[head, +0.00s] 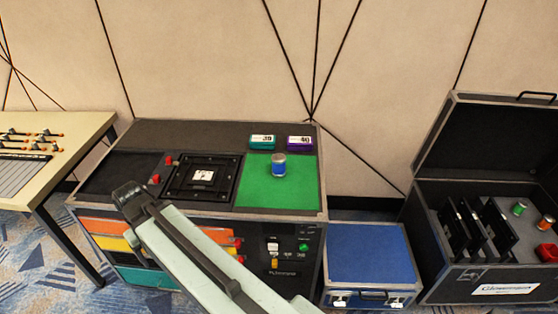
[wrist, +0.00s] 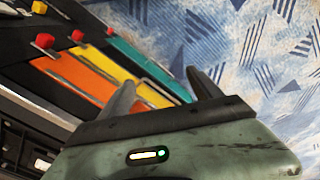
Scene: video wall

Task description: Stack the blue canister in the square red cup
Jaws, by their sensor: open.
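The blue canister (head: 279,168) stands upright on the green mat (head: 255,192) at the right of the black console's top. It has a grey upper part. The square red cup (head: 546,252) sits in the open black case at the far right, close to the picture's edge. My gripper (wrist: 163,88) is open and empty in the wrist view, with its two dark fingers apart over the console's coloured front panels and the carpet. In the head view my arm reaches to the console's left front, well left of the canister; the fingers cannot be made out there.
Teal and purple boxes (head: 300,142) stand behind the canister. A black frame (head: 203,178) lies left of the mat. The open case (head: 450,270) holds upright black plates, a green canister (head: 520,208) and an orange one (head: 546,222). A blue box (head: 368,252) stands between.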

